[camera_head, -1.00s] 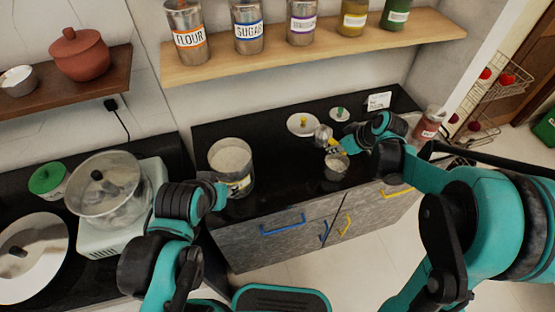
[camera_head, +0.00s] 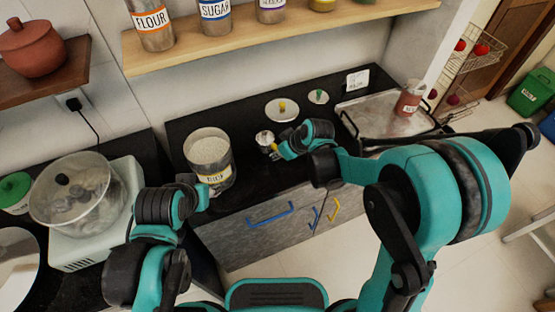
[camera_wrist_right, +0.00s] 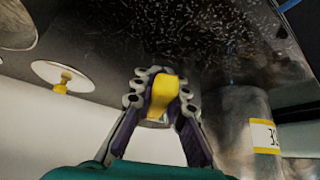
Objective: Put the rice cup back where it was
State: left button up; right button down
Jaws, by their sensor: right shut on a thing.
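The rice cup (camera_head: 264,138) is a small metal cup with a yellow handle. My right gripper (camera_head: 274,151) is shut on that handle, which shows between the fingers in the right wrist view (camera_wrist_right: 163,95). The cup is just right of the large clear rice jar (camera_head: 208,147), apparently above the counter and clear of the jar. The jar is open, filled with white grains, and has a yellow-edged label; it also shows in the right wrist view (camera_wrist_right: 236,115). My left gripper (camera_head: 207,190) is at the jar's front; its fingers are too hidden to judge.
A lid with a yellow knob (camera_head: 282,110) and a smaller green-knobbed lid (camera_head: 318,97) lie behind the cup on the black counter. A metal tray (camera_head: 365,116) with a labelled jar (camera_head: 409,98) is at right. A shelf (camera_head: 270,40) overhangs the back. A cooker (camera_head: 85,200) stands left.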

aim_at(276, 162)
notch_tip(276, 162, down, 3)
jog(key=shift+r+b, duration=0.1)
jog(key=shift+b, duration=0.45)
jog(key=shift+r, duration=0.1)
jog(key=shift+f, duration=0.3)
jog(key=shift+s+f+b, duration=0.25)
jog(key=shift+b, duration=0.25)
jog(key=c, duration=1.5)
grip_release()
jog(key=shift+f, duration=0.1)
jog(key=shift+c, duration=0.2)
jog(key=shift+w+f, duration=0.1)
jog(key=shift+w, duration=0.1)
jog(key=shift+d, duration=0.1)
